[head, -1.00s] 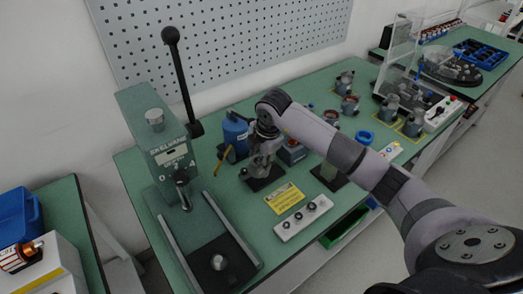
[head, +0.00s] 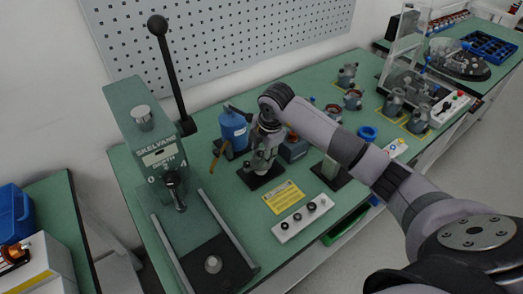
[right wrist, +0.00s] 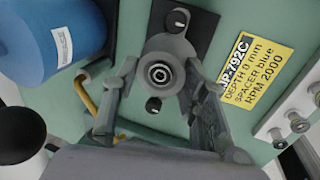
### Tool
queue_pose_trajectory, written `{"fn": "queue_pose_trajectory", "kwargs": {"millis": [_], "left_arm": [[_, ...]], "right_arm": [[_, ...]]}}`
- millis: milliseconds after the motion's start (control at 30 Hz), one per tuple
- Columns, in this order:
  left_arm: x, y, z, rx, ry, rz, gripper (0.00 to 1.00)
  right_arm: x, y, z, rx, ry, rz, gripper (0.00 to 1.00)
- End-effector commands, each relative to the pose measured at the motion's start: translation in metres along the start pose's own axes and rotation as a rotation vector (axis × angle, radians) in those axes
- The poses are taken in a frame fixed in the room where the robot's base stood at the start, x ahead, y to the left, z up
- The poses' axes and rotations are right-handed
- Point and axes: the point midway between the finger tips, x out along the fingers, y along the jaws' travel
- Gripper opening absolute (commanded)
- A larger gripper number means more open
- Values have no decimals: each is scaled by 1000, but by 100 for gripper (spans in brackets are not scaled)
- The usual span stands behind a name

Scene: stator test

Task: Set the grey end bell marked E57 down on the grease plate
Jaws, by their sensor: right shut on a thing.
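My right gripper (head: 261,163) is shut on a grey round part, the end bell (right wrist: 164,68), which shows a dark-ringed hub in the right wrist view. No E57 mark is readable on it. Just beneath or behind it is a black plate (head: 270,181) on the green bench, which seems to be the grease plate; it also shows in the right wrist view (right wrist: 202,28). Dark round knobs show on either side of the bell in that view. Whether the bell touches the plate I cannot tell. My left gripper is not in view.
A yellow sign (head: 284,197) and a white strip with black knobs (head: 304,218) lie in front. A lever press (head: 150,150) stands at the left. Another dark plate (head: 335,180) with a pale block lies to the right.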

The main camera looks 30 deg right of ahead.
Motion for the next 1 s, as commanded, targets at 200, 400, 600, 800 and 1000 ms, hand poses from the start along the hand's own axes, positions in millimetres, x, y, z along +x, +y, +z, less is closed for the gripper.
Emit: {"fn": "queue_pose_trajectory", "kwargs": {"millis": [200, 400, 600, 800, 1000], "left_arm": [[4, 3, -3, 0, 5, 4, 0], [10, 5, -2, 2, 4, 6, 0], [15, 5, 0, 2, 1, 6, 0], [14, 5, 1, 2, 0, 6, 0], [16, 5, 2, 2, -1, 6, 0]], "right_arm": [[4, -1, 0, 0, 0, 1, 5], [13, -3, 0, 0, 0, 1, 5], [20, -5, 0, 0, 0, 2, 5], [20, -5, 0, 0, 0, 2, 5], [22, -6, 0, 0, 0, 1, 5]]}}
